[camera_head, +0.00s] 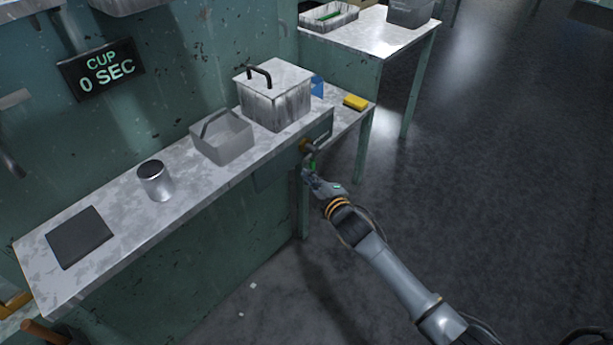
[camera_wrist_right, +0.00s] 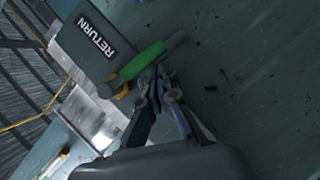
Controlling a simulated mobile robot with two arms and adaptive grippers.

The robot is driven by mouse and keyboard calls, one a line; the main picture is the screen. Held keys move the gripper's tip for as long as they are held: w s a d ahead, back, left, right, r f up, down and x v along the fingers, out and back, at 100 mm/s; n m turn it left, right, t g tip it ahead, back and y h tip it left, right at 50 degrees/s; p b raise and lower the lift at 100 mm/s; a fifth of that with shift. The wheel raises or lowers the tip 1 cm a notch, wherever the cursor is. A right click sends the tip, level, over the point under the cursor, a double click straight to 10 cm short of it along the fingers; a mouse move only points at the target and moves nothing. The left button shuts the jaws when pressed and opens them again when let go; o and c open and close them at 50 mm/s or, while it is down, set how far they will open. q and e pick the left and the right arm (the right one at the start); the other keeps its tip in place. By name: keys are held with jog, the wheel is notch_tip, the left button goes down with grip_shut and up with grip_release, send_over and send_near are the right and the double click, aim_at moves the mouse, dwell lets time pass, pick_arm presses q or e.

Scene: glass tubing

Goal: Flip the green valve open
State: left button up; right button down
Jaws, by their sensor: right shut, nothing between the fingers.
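The green valve handle (camera_wrist_right: 143,60) shows in the right wrist view, with a brass fitting (camera_wrist_right: 119,88) at its lower left end. It also shows small in the head view (camera_head: 312,165), below the end of the bench, with the brass fitting (camera_head: 305,146) just above it. My right gripper (camera_wrist_right: 160,78) is shut and empty. Its fingertips are at the underside of the green handle, touching or very close to it; I cannot tell which. In the head view my right gripper (camera_head: 309,175) is just below the handle. My left gripper is not in view.
A dark sign reading RETURN (camera_wrist_right: 92,42) is beside the valve. On the bench (camera_head: 110,205) stand a lidded metal box (camera_head: 275,103), a grey basket (camera_head: 223,143), a metal cup (camera_head: 156,183) and a dark pad (camera_head: 79,238). Open floor (camera_head: 490,180) lies to the right.

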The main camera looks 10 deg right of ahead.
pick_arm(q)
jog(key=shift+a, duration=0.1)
pick_arm(e)
jog(key=shift+w+d+f, duration=0.2)
jog(key=shift+d, duration=0.1)
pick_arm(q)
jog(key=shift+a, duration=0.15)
pick_arm(e)
jog(key=shift+d, duration=0.1)
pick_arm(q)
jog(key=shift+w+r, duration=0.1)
